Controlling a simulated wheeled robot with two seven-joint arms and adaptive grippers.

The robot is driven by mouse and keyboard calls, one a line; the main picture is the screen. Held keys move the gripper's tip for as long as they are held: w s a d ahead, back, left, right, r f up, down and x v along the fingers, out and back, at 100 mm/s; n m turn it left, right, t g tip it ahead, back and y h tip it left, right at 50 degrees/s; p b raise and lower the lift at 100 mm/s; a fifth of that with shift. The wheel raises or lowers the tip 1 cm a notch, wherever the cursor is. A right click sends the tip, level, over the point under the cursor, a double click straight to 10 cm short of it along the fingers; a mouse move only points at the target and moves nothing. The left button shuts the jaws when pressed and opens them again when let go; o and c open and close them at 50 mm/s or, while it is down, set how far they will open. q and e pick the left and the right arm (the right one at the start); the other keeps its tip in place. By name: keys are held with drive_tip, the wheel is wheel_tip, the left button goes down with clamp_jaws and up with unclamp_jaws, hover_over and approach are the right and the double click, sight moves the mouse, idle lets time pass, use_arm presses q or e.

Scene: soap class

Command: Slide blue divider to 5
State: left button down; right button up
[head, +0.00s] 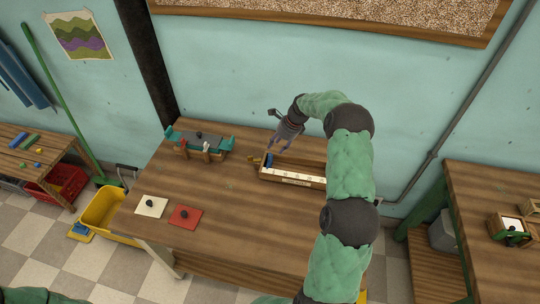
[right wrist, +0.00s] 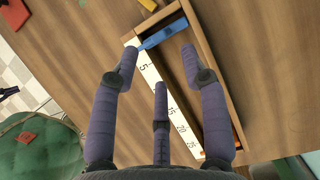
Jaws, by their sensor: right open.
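The long wooden tray (head: 318,184) lies near the back of the table, with a white number scale (head: 290,175) along its front side. The blue divider (head: 269,160) stands across the tray near its left end. In the right wrist view the blue divider (right wrist: 168,31) spans the tray, its pointed end over the white scale (right wrist: 172,112), a little off the 5 on the tray-end side. My right gripper (head: 276,146) is above the divider. In its wrist view the fingers (right wrist: 160,62) are spread and empty, apart from the divider. My left gripper is out of view.
A teal and grey holder (head: 200,142) stands left of the tray. A white card (head: 151,206) and a red card (head: 186,217), each with a dark knob, lie at the front left. The table between the cards and tray is clear. The wall is close behind.

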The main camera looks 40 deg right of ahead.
sight(270, 154)
drive_tip(key=b+x, duration=0.1)
drive_tip(key=x, duration=0.6)
drive_tip(key=shift+w+f, duration=0.1)
drive_tip(key=shift+f, duration=0.2)
